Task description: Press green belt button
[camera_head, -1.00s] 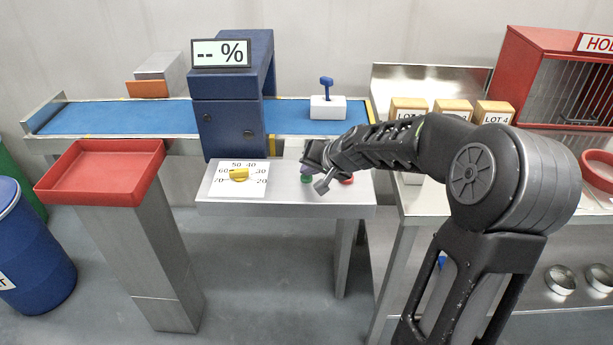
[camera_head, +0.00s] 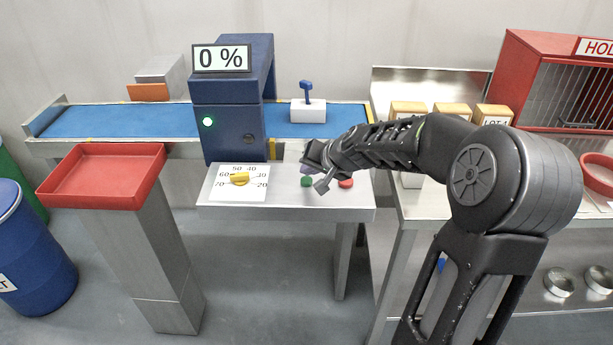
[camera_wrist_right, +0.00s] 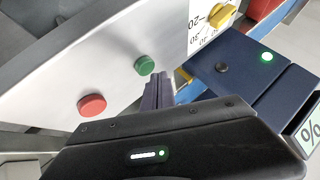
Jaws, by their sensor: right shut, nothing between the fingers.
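The green belt button (camera_head: 307,182) sits on the metal control panel, and it also shows in the right wrist view (camera_wrist_right: 145,65). My right gripper (camera_head: 316,172) is shut and empty, just above and beside the green button; its fingertips (camera_wrist_right: 158,88) appear close to the button in the wrist view. I cannot tell if they touch it. A white block with a blue handle (camera_head: 308,107) stands on the blue belt (camera_head: 130,120). The display (camera_head: 221,58) reads 0 %, and a light (camera_head: 208,122) glows on the blue housing. My left gripper is not in view.
A red button (camera_head: 346,183) is right of the green one. A yellow dial (camera_head: 240,179) is to the left. A red tray (camera_head: 105,178) stands front left. Wooden lot blocks (camera_head: 452,108) and a red cage (camera_head: 520,60) are at right.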

